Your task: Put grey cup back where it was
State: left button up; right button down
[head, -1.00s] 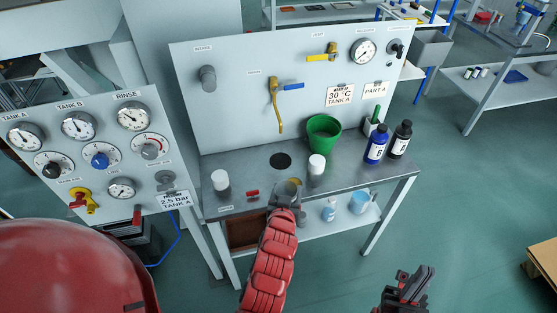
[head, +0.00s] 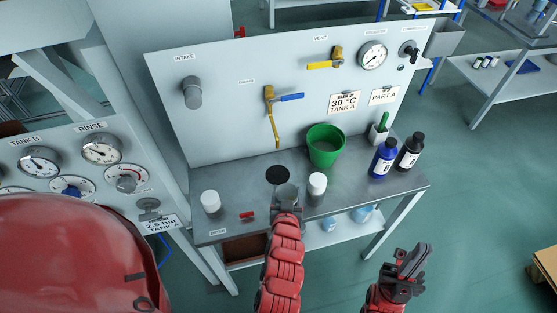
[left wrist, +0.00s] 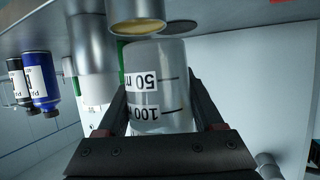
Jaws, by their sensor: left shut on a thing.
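A grey cup (head: 287,194) with 50 and 100 ml marks is in my left gripper. The cup is large in the left wrist view (left wrist: 158,88), where the left gripper (left wrist: 158,118) is shut on it with a finger on each side. In the head view the left gripper (head: 286,206) is over the front of the steel bench (head: 240,192). The cup is just in front of a black round spot (head: 277,175) and overlaps its near edge in the picture. Its base height is unclear. My right gripper (head: 411,262) is right of the bench; its jaw gap is unclear.
A white-topped jar (head: 317,183) stands close right of the cup, another (head: 210,201) to the left. A red item (head: 247,215) lies at the front edge. A green bucket (head: 325,147), blue bottle (head: 383,158) and black bottle (head: 410,152) stand behind right. The valve panel (head: 220,130) rises behind.

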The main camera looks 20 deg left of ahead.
pick_arm(q)
jog(key=w+a+p, duration=0.1)
jog(key=w, duration=0.1)
jog(key=w+a+p, duration=0.1)
jog(key=w, duration=0.1)
jog(key=w+a+p, duration=0.1)
jog(key=w, duration=0.1)
jog(key=shift+w+a+r, duration=0.1)
jog(key=shift+a+r, duration=0.15)
jog(key=shift+a, duration=0.05)
jog(key=w+a, duration=0.1)
jog(key=w, duration=0.1)
jog(key=w+a+f+p, duration=0.1)
jog(key=w, duration=0.1)
jog(key=w+a+p, duration=0.1)
jog(key=w, duration=0.1)
jog(key=shift+w+a+f, duration=0.15)
jog(key=shift+a+f, duration=0.05)
jog(key=shift+f, duration=0.1)
jog(key=shift+w+a+p, duration=0.2)
jog(key=shift+w+p, duration=0.1)
jog(key=shift+w, duration=0.2)
jog(key=shift+w+a+f, duration=0.15)
jog(key=shift+w+a, duration=0.05)
notch_tip(320, 180, down, 4)
jog(key=shift+r+b, duration=0.2)
jog(key=shift+b, duration=0.2)
jog(key=shift+d, duration=0.1)
jog(key=shift+r, duration=0.1)
